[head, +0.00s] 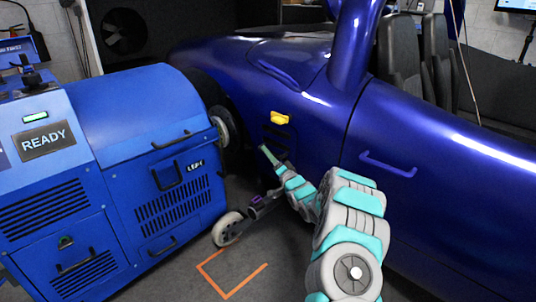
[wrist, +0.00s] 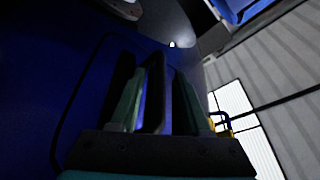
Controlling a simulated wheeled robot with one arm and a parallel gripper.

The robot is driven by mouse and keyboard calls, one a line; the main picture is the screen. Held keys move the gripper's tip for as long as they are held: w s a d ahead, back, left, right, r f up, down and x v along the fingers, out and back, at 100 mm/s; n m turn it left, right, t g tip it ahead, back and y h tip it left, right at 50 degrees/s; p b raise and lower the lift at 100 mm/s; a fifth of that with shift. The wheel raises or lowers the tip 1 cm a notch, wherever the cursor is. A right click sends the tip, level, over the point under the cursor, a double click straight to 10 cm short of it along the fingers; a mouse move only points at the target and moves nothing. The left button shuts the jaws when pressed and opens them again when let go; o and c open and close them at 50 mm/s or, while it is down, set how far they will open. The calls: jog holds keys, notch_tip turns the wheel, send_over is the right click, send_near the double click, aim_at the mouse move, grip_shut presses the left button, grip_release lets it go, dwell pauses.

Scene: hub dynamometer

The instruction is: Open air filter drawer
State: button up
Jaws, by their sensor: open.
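A blue machine (head: 150,110) with a READY sign stands at the left in the head view. Its front has slatted panels and several dark handles. One slatted panel (head: 72,282) at the lower left has a handle (head: 74,264) and looks shut. No label shows which front is the air filter drawer. My gripper (head: 268,153) is by the blue car's side, apart from that panel, to its right. In the wrist view my gripper (wrist: 166,78) is open, its two fingers apart before a dark blue surface.
The blue car (head: 430,150) fills the right, with a yellow item (head: 279,118) on its side close to my gripper. A wheeled stand (head: 228,229) is on the floor between machine and car. An orange corner mark (head: 228,290) lies on open floor in front.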

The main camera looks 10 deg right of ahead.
jog(key=shift+w+a, duration=0.15)
jog(key=shift+w, duration=0.25)
grip_shut()
dwell(1.3)
